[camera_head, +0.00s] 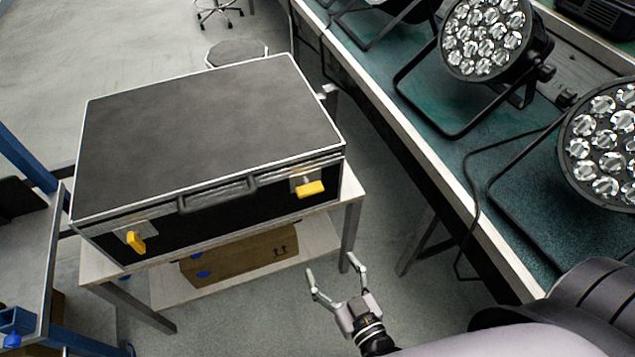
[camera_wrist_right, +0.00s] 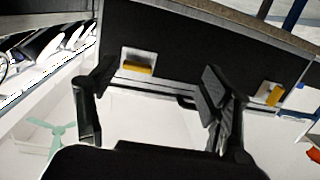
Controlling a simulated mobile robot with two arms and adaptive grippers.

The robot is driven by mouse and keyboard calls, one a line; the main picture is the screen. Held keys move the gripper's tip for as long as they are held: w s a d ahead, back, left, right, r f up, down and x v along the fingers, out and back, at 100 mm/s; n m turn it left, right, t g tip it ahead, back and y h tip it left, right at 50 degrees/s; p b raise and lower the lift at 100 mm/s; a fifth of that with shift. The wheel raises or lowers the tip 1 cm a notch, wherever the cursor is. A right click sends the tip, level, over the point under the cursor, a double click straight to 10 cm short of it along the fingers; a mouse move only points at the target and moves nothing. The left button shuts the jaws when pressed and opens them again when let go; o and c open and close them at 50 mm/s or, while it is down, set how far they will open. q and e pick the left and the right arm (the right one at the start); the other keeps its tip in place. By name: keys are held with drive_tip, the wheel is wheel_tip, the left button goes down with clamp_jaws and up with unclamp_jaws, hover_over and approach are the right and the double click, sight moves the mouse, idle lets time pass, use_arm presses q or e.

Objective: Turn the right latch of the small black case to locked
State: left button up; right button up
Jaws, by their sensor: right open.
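The small black case (camera_head: 200,125) with pale metal edges lies shut on a small table, its front towards me. Its right latch (camera_head: 311,189) is a yellow tab on a metal plate, lying nearly level. The same latch shows at the left in the right wrist view (camera_wrist_right: 137,68). The left latch (camera_head: 135,242) is a yellow tab turned steeply; it also shows in the wrist view (camera_wrist_right: 274,95). A dark handle (camera_head: 218,194) sits between them. My right gripper (camera_head: 331,266) is open and empty, in front of and below the right latch, apart from the case. My left gripper is out of view.
The table (camera_head: 354,190) has a lower shelf with a cardboard box (camera_head: 240,255). A green-topped bench (camera_head: 455,165) with par cans (camera_head: 485,40) runs along the right. A stool (camera_head: 237,53) stands behind the case. A blue-framed bench (camera_head: 48,270) is at left.

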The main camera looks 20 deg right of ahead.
sight(312, 193)
wheel_tip(312, 193, up, 6)
drive_tip(key=w+d+m+t+h, duration=0.1)
drive_tip(key=d, duration=0.1)
use_arm(q)
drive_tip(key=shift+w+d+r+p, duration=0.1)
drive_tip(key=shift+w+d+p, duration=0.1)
drive_tip(key=shift+p, duration=0.1)
use_arm(e)
drive_tip(key=w, duration=1.7)
drive_tip(key=shift+w+a, duration=0.15)
drive_tip(key=shift+a, duration=0.25)
drive_tip(key=shift+c, duration=0.5)
drive_tip(key=c, duration=1.1)
drive_tip(key=shift+o, duration=0.2)
